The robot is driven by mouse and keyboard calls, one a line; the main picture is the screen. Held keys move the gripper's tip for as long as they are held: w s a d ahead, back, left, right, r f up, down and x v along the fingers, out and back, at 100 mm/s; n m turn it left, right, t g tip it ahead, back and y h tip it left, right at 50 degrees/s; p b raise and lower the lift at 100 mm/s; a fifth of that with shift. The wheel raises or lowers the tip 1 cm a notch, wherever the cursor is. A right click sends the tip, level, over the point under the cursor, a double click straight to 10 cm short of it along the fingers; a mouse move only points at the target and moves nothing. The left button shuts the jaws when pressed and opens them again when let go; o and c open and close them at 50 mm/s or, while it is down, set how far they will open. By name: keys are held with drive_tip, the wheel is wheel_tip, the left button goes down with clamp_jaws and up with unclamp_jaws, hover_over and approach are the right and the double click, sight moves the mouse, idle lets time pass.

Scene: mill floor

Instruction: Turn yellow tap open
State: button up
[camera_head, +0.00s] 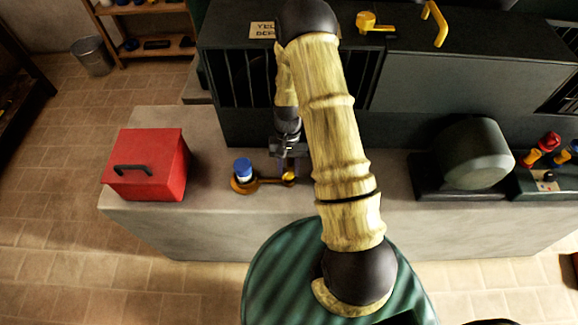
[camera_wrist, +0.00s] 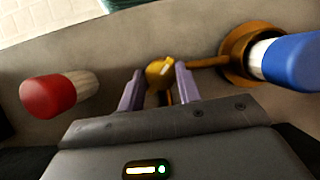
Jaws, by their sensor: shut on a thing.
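The yellow tap (camera_head: 289,176) is a small rounded knob at the end of a brass pipe on the grey counter. In the wrist view the yellow tap (camera_wrist: 159,72) sits between the two lilac fingers. My gripper (camera_head: 283,168) reaches down onto it, and in the wrist view my gripper (camera_wrist: 158,88) is shut on it. A blue-capped tap (camera_head: 243,168) with a white neck stands on a round brass base to the left; it also shows at right in the wrist view (camera_wrist: 290,60). A red-capped tap (camera_wrist: 50,95) shows at left in the wrist view; my arm hides it in the head view.
A red box (camera_head: 148,165) with a black handle stands on the counter's left. A dark cabinet (camera_head: 470,95) with yellow fittings (camera_head: 372,22) rises behind. A dark rounded machine (camera_head: 475,155) sits at right. Bare counter lies between box and taps.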

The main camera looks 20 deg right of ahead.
drive_tip(key=n+h, duration=0.1)
drive_tip(key=n, duration=0.3)
drive_tip(key=shift+w+a+r+n+h, duration=0.1)
drive_tip(key=shift+a+n+h, duration=0.05)
drive_tip(key=shift+n+h, duration=0.2)
drive_tip(key=shift+a+n+h, duration=0.1)
drive_tip(key=shift+n+h, duration=0.65)
drive_tip(key=shift+n, duration=1.2)
drive_tip(key=shift+t, duration=0.3)
drive_tip(key=o, duration=1)
drive_tip(key=v, duration=1.2)
drive_tip(key=shift+b, duration=0.45)
